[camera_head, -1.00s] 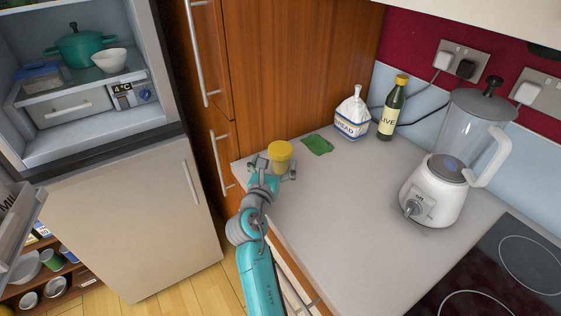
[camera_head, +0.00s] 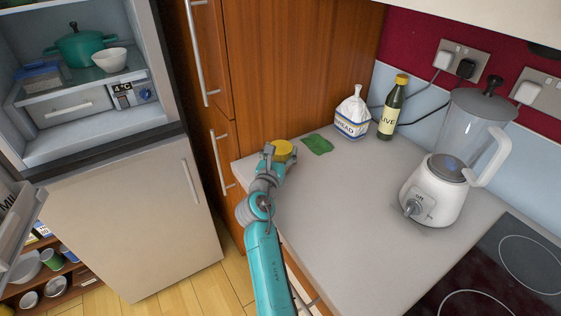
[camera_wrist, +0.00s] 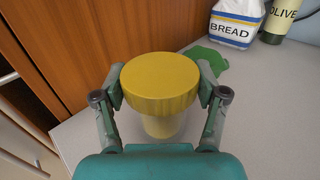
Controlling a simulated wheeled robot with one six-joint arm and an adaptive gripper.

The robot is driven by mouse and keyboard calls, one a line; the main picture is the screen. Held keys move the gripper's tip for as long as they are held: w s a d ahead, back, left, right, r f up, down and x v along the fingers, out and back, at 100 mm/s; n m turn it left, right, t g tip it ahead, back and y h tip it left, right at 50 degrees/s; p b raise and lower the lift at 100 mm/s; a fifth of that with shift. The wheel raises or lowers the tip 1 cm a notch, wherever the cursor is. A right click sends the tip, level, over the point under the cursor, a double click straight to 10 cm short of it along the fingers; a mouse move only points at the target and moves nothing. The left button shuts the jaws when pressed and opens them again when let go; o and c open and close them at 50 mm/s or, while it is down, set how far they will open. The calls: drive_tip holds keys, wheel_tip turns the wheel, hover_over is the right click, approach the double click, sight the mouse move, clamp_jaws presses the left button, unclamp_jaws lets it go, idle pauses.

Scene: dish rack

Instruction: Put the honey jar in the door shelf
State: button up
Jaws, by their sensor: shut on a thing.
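The honey jar (camera_head: 282,148) has a wide yellow lid and stands on the counter's far left corner in the head view. In the wrist view the honey jar (camera_wrist: 160,85) is upright, with a paler body under the lid. My gripper (camera_head: 272,155) is shut on it, and the wrist view shows a finger of my gripper (camera_wrist: 160,92) on either side. The fridge stands open at the left. Its door shelf (camera_head: 18,225) shows at the left edge, with a carton partly cut off by the frame.
A green cloth (camera_head: 317,144), a bread bag (camera_head: 352,115) and an olive oil bottle (camera_head: 391,108) are behind and right of the jar. A blender (camera_head: 440,185) and a hob (camera_head: 510,270) are further right. A tall wooden cabinet (camera_head: 290,70) rises behind the counter.

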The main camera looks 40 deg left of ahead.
drive_tip(key=shift+r, duration=5.1)
